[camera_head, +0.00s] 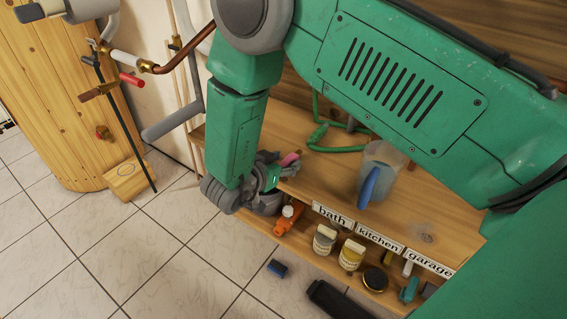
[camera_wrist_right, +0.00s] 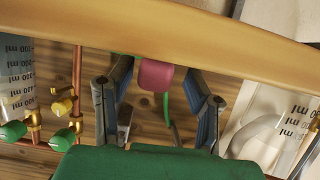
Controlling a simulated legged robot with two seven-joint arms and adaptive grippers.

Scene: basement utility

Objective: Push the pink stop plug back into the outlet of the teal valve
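A short pink plug (camera_head: 290,158) shows at the wooden shelf's left end in the head view, just beside my right gripper (camera_head: 268,182). In the right wrist view the pink plug (camera_wrist_right: 155,74) lies between the two fingertips of my right gripper (camera_wrist_right: 158,80), by the lower edge of a wooden board. The fingers are spread, with a gap on both sides of it. Teal-green knobs (camera_wrist_right: 62,138) on brass valves show at the left of the wrist view. I cannot tell which one is the teal valve; its outlet is not clear. My left gripper is not in view.
A clear jug with a blue handle (camera_head: 370,185) and a green hose (camera_head: 335,148) are on the shelf top (camera_head: 335,185). Bottles and jars (camera_head: 350,255) crowd the level below. Pipes with a red-handled valve (camera_head: 132,79) stand at the left. The tiled floor (camera_head: 180,265) is mostly clear.

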